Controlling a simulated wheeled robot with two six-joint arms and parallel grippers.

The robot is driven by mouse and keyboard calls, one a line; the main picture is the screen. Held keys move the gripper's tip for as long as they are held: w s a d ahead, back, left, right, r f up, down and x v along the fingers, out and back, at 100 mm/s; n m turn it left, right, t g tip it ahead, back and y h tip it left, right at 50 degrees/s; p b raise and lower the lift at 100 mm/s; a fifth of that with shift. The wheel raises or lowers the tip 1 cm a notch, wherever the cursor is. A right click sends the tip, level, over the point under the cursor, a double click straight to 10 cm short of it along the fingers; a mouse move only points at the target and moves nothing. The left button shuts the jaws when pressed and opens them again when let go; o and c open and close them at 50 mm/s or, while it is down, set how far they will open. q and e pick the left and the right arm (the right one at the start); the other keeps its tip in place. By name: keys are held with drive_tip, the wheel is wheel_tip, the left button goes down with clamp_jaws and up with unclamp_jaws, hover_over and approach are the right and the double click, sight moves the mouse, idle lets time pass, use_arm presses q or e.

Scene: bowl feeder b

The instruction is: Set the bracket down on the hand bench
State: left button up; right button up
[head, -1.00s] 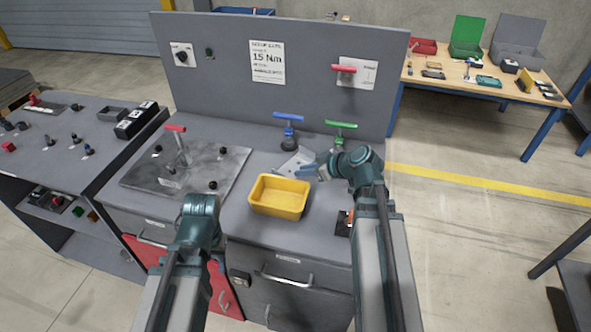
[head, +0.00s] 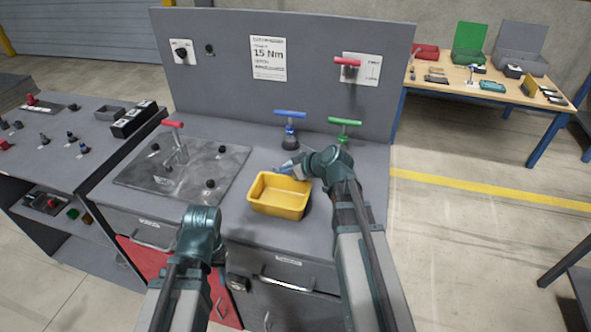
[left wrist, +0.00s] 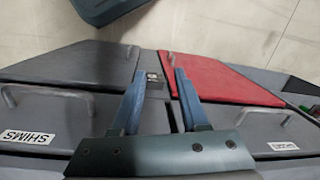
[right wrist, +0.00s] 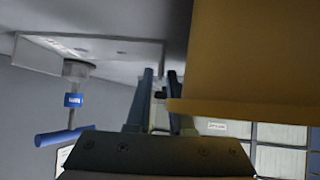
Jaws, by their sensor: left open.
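The bracket appears in the right wrist view as a thin grey plate (right wrist: 125,52) reaching left from my right fingertips. Whether the bracket touches the bench is hidden. My left gripper (left wrist: 158,88) is open and empty, in front of the drawers.
The yellow bin (head: 277,207) stands right beside my right gripper. A blue-handled tool (head: 290,115) and a green-handled tool (head: 344,123) stand behind it, before the back panel (head: 220,75). A fixture plate (head: 150,185) with a red-handled tool lies left. Bench between plate and bin is clear.

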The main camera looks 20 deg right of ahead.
drive_tip(key=shift+w+a+f, duration=0.25)
drive_tip(key=shift+w+f, duration=0.2)
clamp_jaws()
idle(1.1)
